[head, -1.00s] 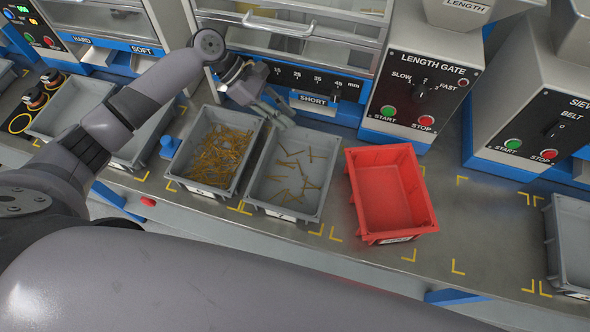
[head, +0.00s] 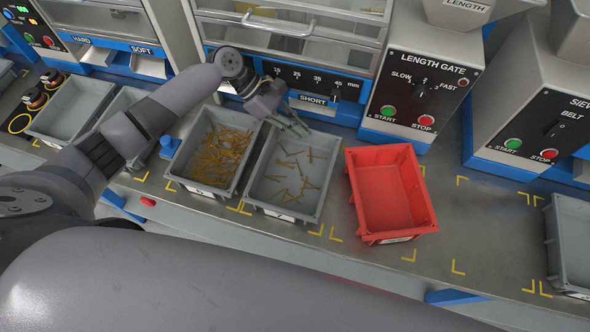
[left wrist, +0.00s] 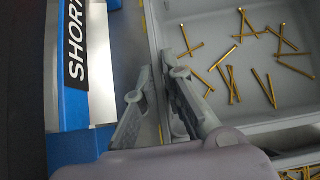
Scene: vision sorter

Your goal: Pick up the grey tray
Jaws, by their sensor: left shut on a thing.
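The grey tray (head: 262,198) with a few loose gold screws sits on the bench between a fuller grey tray and a red bin. Its far end is under my left gripper (head: 292,124). In the left wrist view, one finger of the left gripper (left wrist: 162,100) is outside the grey tray's wall (left wrist: 154,50) and the other is inside. It is shut on the rim. The grey tray appears to rest level on the bench. My right gripper is out of view.
The grey tray full of screws (head: 187,170) stands close on the left. The red bin (head: 428,212) stands on the right with a gap. The machine with the SHORT label (head: 313,99) is just behind. Another grey tray (head: 556,238) is far right.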

